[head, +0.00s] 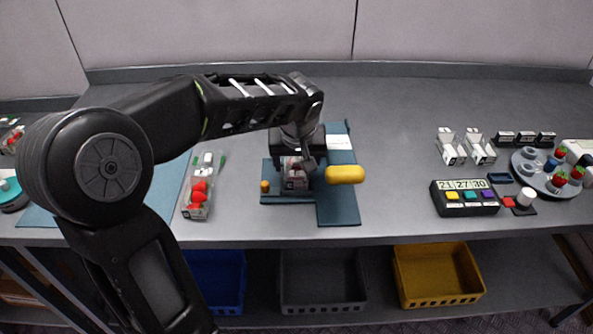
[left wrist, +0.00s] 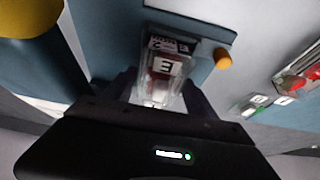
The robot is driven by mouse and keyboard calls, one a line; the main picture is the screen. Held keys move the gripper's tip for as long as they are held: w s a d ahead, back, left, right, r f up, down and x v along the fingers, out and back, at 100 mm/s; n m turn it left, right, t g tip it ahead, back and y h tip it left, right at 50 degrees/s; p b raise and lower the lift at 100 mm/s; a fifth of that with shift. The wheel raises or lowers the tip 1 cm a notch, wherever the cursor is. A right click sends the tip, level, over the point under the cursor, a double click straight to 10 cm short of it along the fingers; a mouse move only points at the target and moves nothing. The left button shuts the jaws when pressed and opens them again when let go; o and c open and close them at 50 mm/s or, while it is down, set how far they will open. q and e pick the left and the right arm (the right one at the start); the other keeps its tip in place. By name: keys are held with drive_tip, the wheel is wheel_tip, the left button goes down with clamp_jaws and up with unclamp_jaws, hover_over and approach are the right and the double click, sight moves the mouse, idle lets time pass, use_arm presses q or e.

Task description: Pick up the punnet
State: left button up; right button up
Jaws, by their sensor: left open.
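The punnet (head: 293,181) is a small clear box with a dark label, standing on a blue mat (head: 338,207) on the bench. My left gripper (head: 297,165) is over it, pointing down, and partly hides it. In the left wrist view the punnet (left wrist: 165,72) lies between the two dark fingers, with its label and white lettering showing. The fingers (left wrist: 163,95) are open, one on each side of it; I cannot tell whether they touch it. My right gripper does not show.
A yellow rounded object (head: 345,174) is close right of the gripper. A small orange knob (head: 265,186) is left of the punnet. A clear container with red berries (head: 196,198) stands further left. A black display box (head: 465,198) is at right. Bench between is clear.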

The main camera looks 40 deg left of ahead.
use_arm(q)
drive_tip(key=shift+c, duration=0.4)
drive_tip(key=c, duration=1.3)
drive_tip(key=shift+r, duration=5)
